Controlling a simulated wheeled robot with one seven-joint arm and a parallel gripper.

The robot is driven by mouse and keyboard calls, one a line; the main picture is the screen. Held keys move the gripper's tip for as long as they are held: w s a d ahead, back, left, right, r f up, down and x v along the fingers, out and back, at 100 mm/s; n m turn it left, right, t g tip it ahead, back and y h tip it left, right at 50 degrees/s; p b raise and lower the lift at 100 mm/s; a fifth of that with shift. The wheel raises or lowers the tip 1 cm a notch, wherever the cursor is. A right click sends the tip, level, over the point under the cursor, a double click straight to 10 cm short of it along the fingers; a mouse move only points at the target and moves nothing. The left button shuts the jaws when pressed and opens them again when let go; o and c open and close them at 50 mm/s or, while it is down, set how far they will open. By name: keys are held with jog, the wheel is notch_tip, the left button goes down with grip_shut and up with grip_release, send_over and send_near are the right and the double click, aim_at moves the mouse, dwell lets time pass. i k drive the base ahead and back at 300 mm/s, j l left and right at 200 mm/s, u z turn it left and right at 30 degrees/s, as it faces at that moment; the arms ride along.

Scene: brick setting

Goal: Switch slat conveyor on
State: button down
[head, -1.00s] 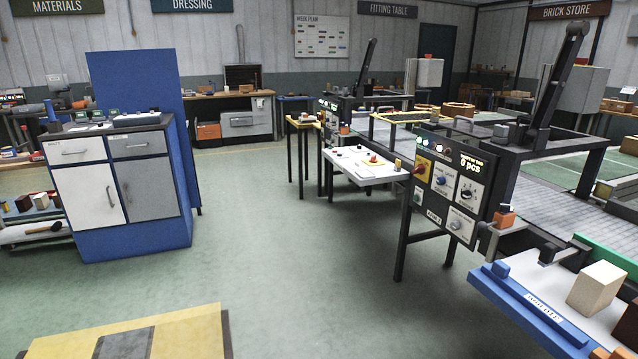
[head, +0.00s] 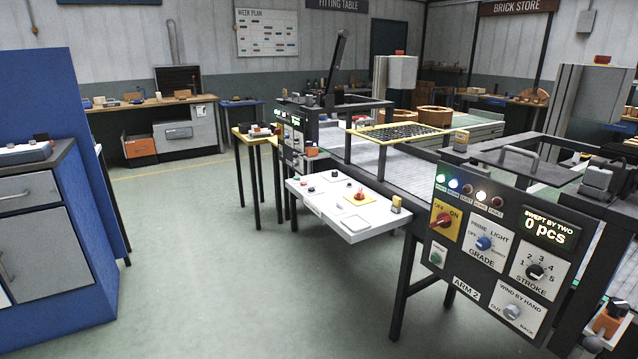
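A grey slatted bed (head: 392,158), which looks like the slat conveyor, runs behind the control panels. The near dark panel (head: 478,262), marked ARM 2, stands at the right. It has a red rotary switch (head: 442,220) on a yellow OFF/ON plate; I cannot tell which word it points at. Some lamps (head: 453,184) above the switch are lit. A white console (head: 345,205) carries small buttons and a red knob on a yellow plate. My gripper is not in view.
A second panel (head: 293,140) stands farther back, beside a small yellow-edged table (head: 257,138). A blue cabinet (head: 50,240) stands at the left. The green floor (head: 230,270) between the cabinet and the panels is clear.

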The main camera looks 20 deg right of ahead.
aim_at(358, 197)
jog(key=i, duration=0.95)
jog(key=i+j+z, duration=0.15)
jog(key=i, duration=0.8)
jog(key=i+j+z, duration=0.1)
jog(key=i+z, duration=0.2)
jog(key=i, duration=0.2)
jog(key=i+j+z, duration=0.3)
jog(key=i, duration=0.15)
